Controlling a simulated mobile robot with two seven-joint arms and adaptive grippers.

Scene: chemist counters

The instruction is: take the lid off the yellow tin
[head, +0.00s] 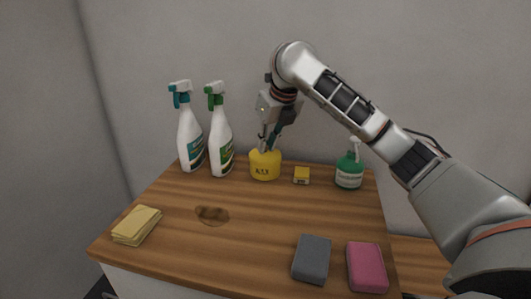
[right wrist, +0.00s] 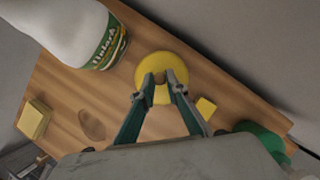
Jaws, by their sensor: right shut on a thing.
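The yellow tin (head: 265,167) stands at the back of the wooden counter, with dark lettering on its front. My right gripper (head: 266,148) reaches down onto its top from above. In the right wrist view, the round yellow lid (right wrist: 183,63) lies under the fingers. The fingertips (right wrist: 163,78) are shut on the small knob at its middle, which they mostly hide. No clear gap shows between lid and tin. My left gripper is not in view.
Two spray bottles (head: 189,140) (head: 220,140) stand close left of the tin. A small yellow box (head: 302,175) and a green pump bottle (head: 349,172) are to its right. A yellow cloth stack (head: 137,225), brown stain (head: 212,215), grey sponge (head: 311,258) and pink sponge (head: 367,267) lie nearer.

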